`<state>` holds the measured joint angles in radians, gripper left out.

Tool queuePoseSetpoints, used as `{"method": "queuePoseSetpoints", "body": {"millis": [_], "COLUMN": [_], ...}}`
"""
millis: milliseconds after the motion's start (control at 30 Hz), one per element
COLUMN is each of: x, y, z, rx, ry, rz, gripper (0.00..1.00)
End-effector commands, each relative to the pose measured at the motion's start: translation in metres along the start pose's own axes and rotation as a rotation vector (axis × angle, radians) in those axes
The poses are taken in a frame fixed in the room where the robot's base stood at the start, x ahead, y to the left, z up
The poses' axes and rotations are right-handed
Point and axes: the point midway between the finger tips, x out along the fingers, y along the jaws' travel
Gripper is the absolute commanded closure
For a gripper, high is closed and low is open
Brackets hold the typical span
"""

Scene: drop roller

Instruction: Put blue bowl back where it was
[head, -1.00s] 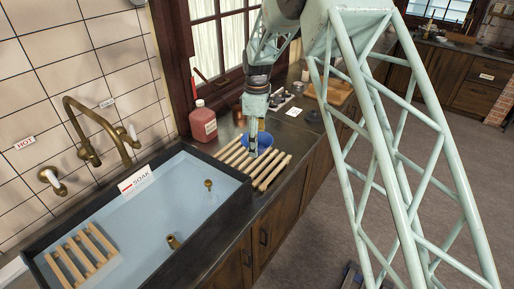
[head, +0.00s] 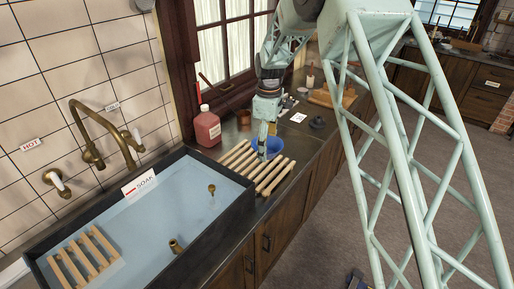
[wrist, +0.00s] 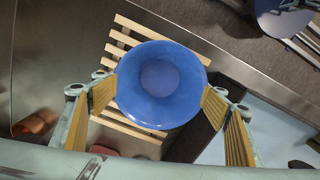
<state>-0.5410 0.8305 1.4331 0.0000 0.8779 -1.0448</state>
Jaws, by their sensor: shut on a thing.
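The blue bowl (head: 275,146) is between the fingers of my gripper (head: 263,153), over the far end of a slatted wooden rack (head: 240,155) on the counter. In the wrist view my gripper (wrist: 160,98) is shut on the blue bowl (wrist: 160,65), with yellowish pads touching opposite sides of its rim. The bowl looks empty and opens toward the wrist camera. The slats (wrist: 135,128) show beneath and around it. I cannot tell whether the bowl touches the slats.
The sink (head: 165,215) of bluish water lies left of the rack, with a SOAK sign (head: 139,182) on its rim and a smaller slatted rack (head: 88,258) inside. A red bottle (head: 207,128) stands behind the rack. A dark lidded object (head: 318,122) is farther along the counter.

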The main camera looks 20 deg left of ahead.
Motion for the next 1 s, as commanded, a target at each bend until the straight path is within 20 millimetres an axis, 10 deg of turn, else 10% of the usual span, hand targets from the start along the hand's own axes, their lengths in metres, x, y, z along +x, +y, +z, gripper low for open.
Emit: {"method": "queuePoseSetpoints", "body": {"millis": [1000], "x": [-0.035], "y": [0.031], "z": [0.295], "rx": [1.151], "ry": [0.001], "rz": [0.001], "gripper": [0.47]}}
